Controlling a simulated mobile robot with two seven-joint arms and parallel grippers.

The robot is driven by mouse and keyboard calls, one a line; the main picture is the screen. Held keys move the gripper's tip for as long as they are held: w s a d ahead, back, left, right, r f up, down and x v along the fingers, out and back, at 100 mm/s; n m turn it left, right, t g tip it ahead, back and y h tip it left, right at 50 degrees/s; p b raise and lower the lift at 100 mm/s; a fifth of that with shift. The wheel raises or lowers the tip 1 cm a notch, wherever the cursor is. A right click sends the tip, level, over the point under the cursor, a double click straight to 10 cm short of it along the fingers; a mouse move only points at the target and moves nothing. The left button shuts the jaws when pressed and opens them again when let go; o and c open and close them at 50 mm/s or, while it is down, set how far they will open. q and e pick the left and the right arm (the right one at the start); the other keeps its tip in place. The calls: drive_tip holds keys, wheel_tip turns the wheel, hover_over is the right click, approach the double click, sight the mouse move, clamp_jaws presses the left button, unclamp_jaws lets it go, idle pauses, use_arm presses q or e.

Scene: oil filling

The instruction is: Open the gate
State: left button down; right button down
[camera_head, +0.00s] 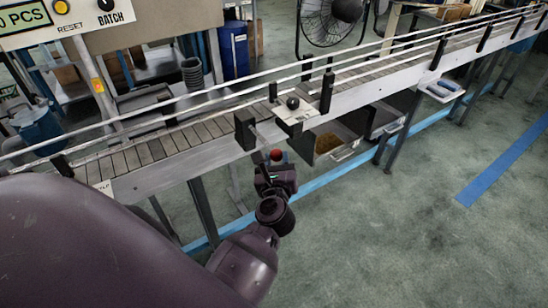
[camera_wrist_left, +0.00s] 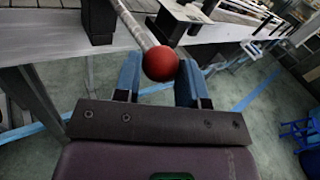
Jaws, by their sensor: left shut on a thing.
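A red ball knob (camera_head: 277,155) sits on the end of a thin light rod at the near side of the conveyor. That block (camera_head: 245,130) also shows in the head view. My left gripper (camera_head: 271,165) is at the knob, with its two blue fingers on either side, shut on it. No separate gate panel is clearly visible. My right gripper is not in view.
The slatted conveyor (camera_head: 150,150) with guard rails crosses the view diagonally. A small plate with a black knob (camera_head: 292,103) sticks out to the right of the rod. An open drawer (camera_head: 330,145) hangs below it. The floor at the lower right is clear.

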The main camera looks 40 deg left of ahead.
use_arm(q)
drive_tip(key=shift+s+d, duration=0.2)
drive_tip(key=shift+d, duration=0.25)
drive_tip(key=c, duration=0.7)
unclamp_jaws()
drive_tip(key=shift+a, duration=0.1)
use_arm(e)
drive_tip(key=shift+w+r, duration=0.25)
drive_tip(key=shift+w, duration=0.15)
